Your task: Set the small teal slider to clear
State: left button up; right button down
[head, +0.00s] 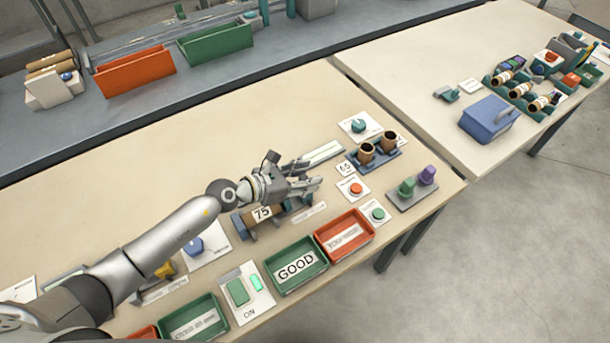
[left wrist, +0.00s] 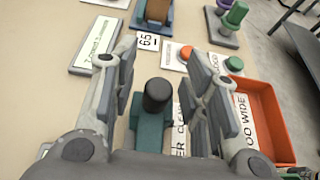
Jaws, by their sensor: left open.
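A small teal slider (left wrist: 150,130) with a dark round knob (left wrist: 157,95) shows in the left wrist view, between my left gripper's fingers. A white card (left wrist: 180,140) beside it ends in "CLEAR"; its other letters are partly hidden. My left gripper (left wrist: 160,62) is open, one finger on each side of the knob, with no clear contact. In the head view the left gripper (head: 330,168) is over the table behind the red tray, and it mostly hides the slider. My right gripper is not in view.
A red tray (head: 318,240) and a green "GOOD" tray (head: 270,275) lie in front. A red button (head: 356,188), a green button (head: 378,214) and a holder with two brown rolls (head: 395,158) stand to the right. The table's left back is clear.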

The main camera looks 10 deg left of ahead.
pick_arm(q)
jog(key=shift+a, duration=0.1)
jog(key=v, duration=1.2)
jog(key=shift+r, duration=0.1)
